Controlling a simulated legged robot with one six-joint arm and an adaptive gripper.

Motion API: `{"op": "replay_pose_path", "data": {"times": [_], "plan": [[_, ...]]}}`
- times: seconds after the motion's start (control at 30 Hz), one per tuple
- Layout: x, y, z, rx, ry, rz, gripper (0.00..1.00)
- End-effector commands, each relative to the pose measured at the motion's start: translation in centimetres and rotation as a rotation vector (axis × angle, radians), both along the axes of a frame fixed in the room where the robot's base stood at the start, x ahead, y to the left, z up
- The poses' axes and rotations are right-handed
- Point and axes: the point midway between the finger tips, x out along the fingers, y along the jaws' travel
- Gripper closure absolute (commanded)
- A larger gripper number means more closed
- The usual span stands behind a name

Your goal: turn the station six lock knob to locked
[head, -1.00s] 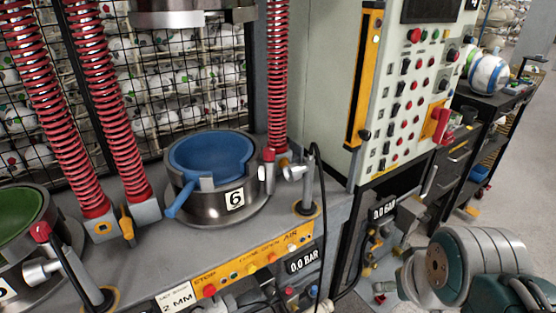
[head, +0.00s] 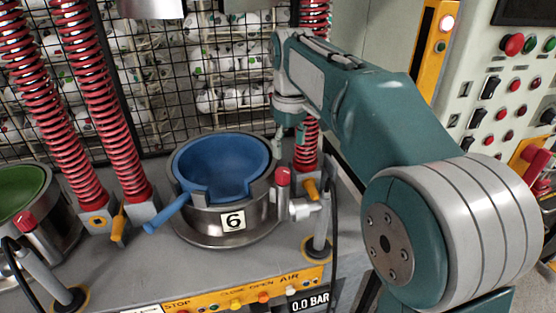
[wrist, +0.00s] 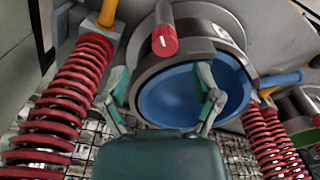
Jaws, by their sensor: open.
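Station six is a steel ring (head: 205,219) with a "6" label, holding a blue bowl (head: 215,160); the bowl (wrist: 180,99) also shows in the wrist view. Its red lock knob (head: 283,176) sits at the right of the ring. In the wrist view the knob (wrist: 165,42) shows a short white mark on its end face. My gripper (head: 289,138) is above and behind the knob, by the right spring. In the wrist view my gripper (wrist: 165,88) has its fingers spread and empty, with the knob apart from them, higher in the picture.
A red spring column (head: 313,20) stands close behind my gripper. A grey post (head: 318,225) with a hose and a yellow lever (head: 311,189) are right of the ring. A blue handle (head: 165,214) sticks out left. A control panel (head: 515,90) is at right.

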Motion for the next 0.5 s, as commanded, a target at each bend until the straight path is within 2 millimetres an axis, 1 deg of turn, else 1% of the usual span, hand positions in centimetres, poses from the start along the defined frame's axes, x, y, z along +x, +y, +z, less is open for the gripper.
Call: {"op": "replay_pose_path", "data": {"times": [0.13, 0.23, 0.5], "plan": [[0.5, 1.0, -0.5, -0.007, 0.013, 0.025, 0.18], [0.5, 1.2, -1.5, -0.009, 0.014, 0.024, 0.18], [0.5, 0.4, -5.8, -0.003, 0.014, 0.023, 0.18]]}}
